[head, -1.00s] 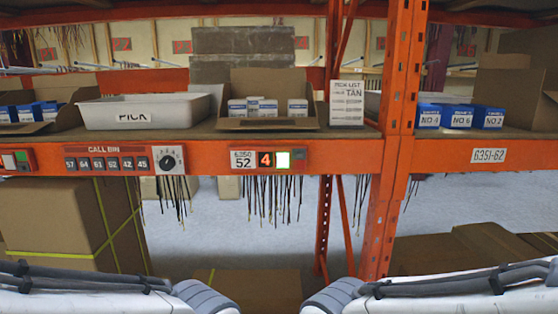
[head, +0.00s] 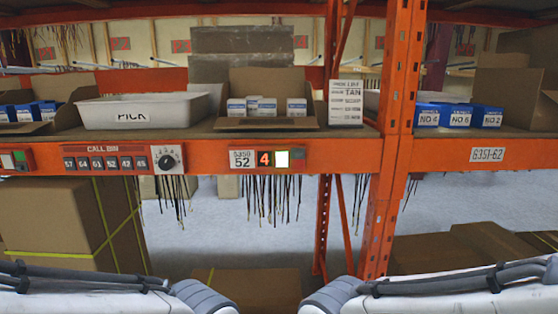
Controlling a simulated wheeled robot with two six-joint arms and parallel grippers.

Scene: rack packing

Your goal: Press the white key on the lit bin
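The white key (head: 282,160) is on the front beam, right of an orange lit "4" display (head: 264,159) and a label (head: 242,159) reading 52. Directly above stands an open cardboard bin (head: 250,122) holding several small white and blue boxes (head: 262,106). Nothing touches the key. My two forearms show along the bottom edge, left and right, well below the beam. Both grippers are out of view.
A white PICK tote (head: 190,103) stands left of the bin and a pick list card (head: 346,103) right of it. The beam also carries a call bin panel (head: 120,160) with a dial. An orange upright (head: 396,90) stands to the right. Thin dark ties hang under the beam.

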